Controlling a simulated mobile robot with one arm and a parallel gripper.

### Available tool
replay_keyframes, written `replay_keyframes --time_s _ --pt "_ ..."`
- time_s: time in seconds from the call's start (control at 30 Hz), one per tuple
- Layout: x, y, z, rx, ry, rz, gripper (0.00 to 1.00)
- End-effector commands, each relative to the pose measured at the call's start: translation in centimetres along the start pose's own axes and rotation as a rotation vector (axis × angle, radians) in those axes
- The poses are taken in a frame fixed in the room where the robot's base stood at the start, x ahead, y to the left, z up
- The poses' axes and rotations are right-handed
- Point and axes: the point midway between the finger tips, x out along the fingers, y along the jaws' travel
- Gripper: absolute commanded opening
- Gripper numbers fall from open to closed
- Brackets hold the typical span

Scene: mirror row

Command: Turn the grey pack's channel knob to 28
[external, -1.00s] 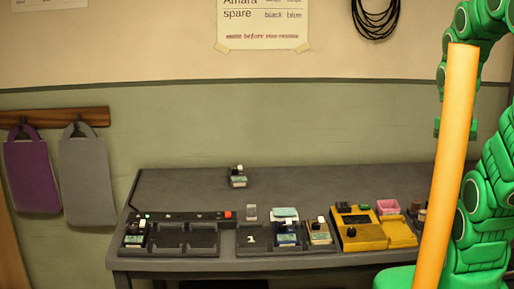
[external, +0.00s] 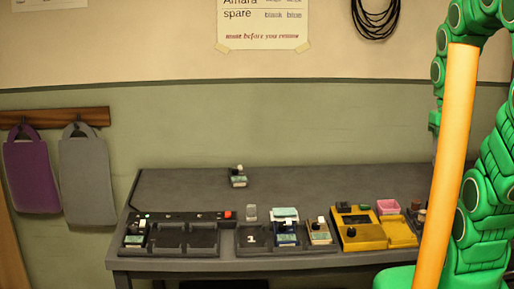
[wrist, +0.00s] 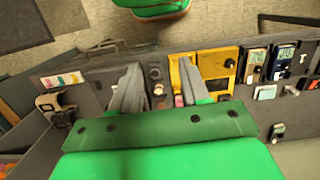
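Several small packs with pale labels and knobs are in the external view. One dark pack (external: 238,177) stands alone at the back of the table, one (external: 134,236) sits in the left rack, and a blue pack (external: 286,236) and a tan pack (external: 320,234) sit in the middle rack. I cannot tell which is the grey pack, and the knob readings are too small to read. My gripper (wrist: 160,78) is open and empty in the wrist view, above the table near the yellow unit (wrist: 217,62), away from the packs. In the external view its fingers are not visible.
The yellow unit (external: 357,238) with a black knob and a pink box (external: 387,207) are on the table's right. An orange post (external: 450,160) hides part of my arm. The table's back (external: 330,183) is mostly clear.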

Motion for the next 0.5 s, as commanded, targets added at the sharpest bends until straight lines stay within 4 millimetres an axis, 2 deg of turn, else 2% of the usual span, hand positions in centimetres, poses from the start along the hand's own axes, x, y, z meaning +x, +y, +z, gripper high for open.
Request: replay_keyframes --time_s 0.5 --pt "-2.9 -3.4 -14.1 -0.083 0.110 0.024 0.50"
